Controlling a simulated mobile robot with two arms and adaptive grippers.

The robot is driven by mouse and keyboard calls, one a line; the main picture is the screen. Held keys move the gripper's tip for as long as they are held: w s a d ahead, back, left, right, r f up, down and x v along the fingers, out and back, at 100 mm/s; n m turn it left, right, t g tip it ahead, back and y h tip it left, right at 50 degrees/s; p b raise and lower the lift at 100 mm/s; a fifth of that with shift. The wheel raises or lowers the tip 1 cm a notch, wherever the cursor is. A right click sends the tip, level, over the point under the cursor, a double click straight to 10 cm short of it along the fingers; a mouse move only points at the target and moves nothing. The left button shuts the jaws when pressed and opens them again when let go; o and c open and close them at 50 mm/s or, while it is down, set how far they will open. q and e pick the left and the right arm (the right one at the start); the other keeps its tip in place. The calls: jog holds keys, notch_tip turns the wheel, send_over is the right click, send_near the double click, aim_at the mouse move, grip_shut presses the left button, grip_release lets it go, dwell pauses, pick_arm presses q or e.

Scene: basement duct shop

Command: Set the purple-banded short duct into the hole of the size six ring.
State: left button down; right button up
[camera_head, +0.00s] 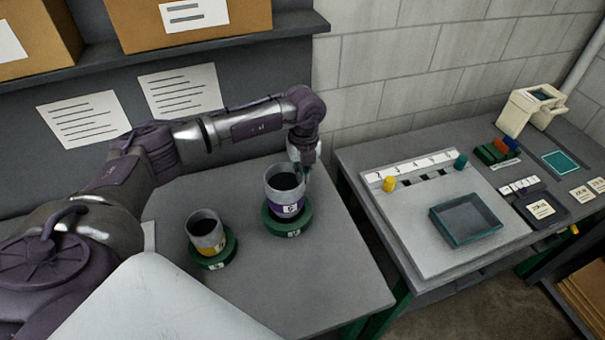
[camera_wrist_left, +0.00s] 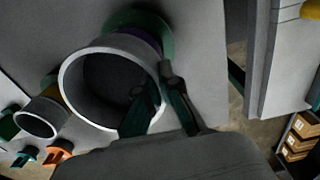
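The purple-banded short duct (camera_head: 284,188) is a grey open cylinder standing upright at the green ring (camera_head: 288,225) on the left bench. The ring carries a small label, too small to read surely. The duct's lower end is at the ring; I cannot tell whether it is fully down in the hole. My left gripper (camera_head: 304,168) is at the duct's right rear rim. In the left wrist view, its fingers (camera_wrist_left: 160,106) straddle the wall of the duct (camera_wrist_left: 68,88), one inside and one outside. My right gripper is not in view.
A yellow-banded duct (camera_head: 205,228) stands in another green ring (camera_head: 218,258) to the left. The front right of the left bench (camera_head: 325,275) is clear. A second bench at right holds a white board (camera_head: 400,225) and a dark tray (camera_head: 465,219). A shelf with boxes (camera_head: 190,20) is above.

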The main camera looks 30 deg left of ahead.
pick_arm(q)
jog(key=shift+f, duration=0.15)
jog(key=shift+f+b, duration=1.6)
jog(key=shift+f, duration=0.35)
jog(key=c, duration=1.2)
grip_release()
jog(key=shift+c, duration=0.2)
notch_tip(320, 180, up, 12)
